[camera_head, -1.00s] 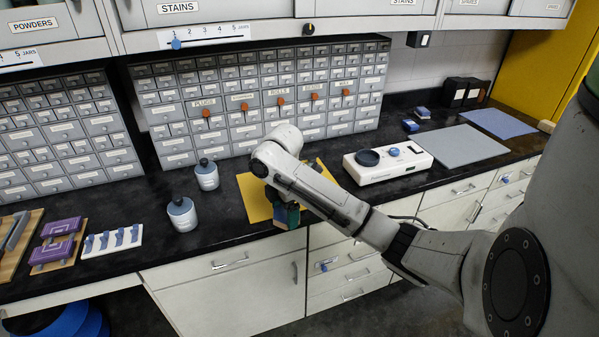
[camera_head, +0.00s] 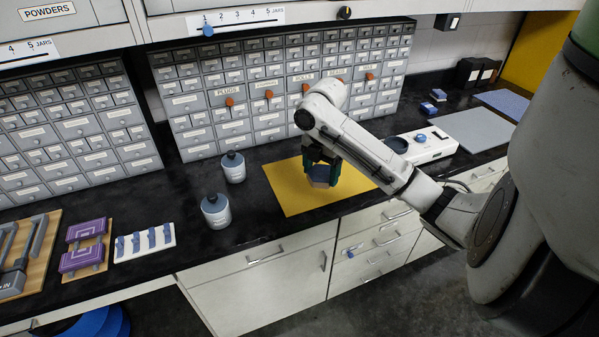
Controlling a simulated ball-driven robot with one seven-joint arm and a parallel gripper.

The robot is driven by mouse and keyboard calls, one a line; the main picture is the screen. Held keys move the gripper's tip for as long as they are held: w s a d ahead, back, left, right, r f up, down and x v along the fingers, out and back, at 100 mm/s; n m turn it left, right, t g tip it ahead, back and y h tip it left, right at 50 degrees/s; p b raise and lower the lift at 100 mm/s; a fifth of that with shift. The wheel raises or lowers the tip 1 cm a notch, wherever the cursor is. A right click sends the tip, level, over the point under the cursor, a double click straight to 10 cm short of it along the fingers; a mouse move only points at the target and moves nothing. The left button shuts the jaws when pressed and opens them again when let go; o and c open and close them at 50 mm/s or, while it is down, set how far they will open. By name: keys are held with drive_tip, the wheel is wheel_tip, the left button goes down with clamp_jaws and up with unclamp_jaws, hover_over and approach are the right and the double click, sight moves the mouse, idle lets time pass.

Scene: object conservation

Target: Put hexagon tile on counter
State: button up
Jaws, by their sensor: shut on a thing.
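My gripper (camera_head: 322,163), with dark green fingers, points down over the yellow mat. It is shut on a small blue-grey tile (camera_head: 322,177), which looks like the hexagon tile. The fingers and arm hide part of the tile, and I cannot tell whether it touches the mat or hangs just above it. The black counter (camera_head: 155,195) runs along below the drawer cabinets.
The yellow mat (camera_head: 287,194) lies on the counter. Two grey jars (camera_head: 215,211) stand left of it. A white device (camera_head: 430,150) is to the right, behind my arm. Purple tiles (camera_head: 82,260) and a white rack (camera_head: 144,243) lie at left.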

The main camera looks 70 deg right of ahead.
drive_tip(key=w+f+b, duration=0.2)
drive_tip(key=w, duration=0.2)
drive_tip(key=w+f+b, duration=0.2)
drive_tip(key=w+f, duration=0.1)
drive_tip(key=w+d+f+b, duration=0.1)
drive_tip(key=w+f+b, duration=0.2)
drive_tip(key=w, duration=0.1)
drive_tip(key=shift+w+d+f, duration=0.1)
drive_tip(key=shift+w, duration=0.25)
drive_tip(key=shift+w+d+f, duration=0.1)
drive_tip(key=shift+w, duration=0.15)
drive_tip(key=shift+w+f, duration=0.35)
drive_tip(key=shift+f, duration=0.1)
drive_tip(key=shift+w+f, duration=0.15)
drive_tip(key=shift+f, duration=0.2)
drive_tip(key=shift+f+p, duration=0.55)
drive_tip(key=shift+f, duration=0.8)
drive_tip(key=shift+f, duration=0.35)
drive_tip(key=shift+f, duration=0.25)
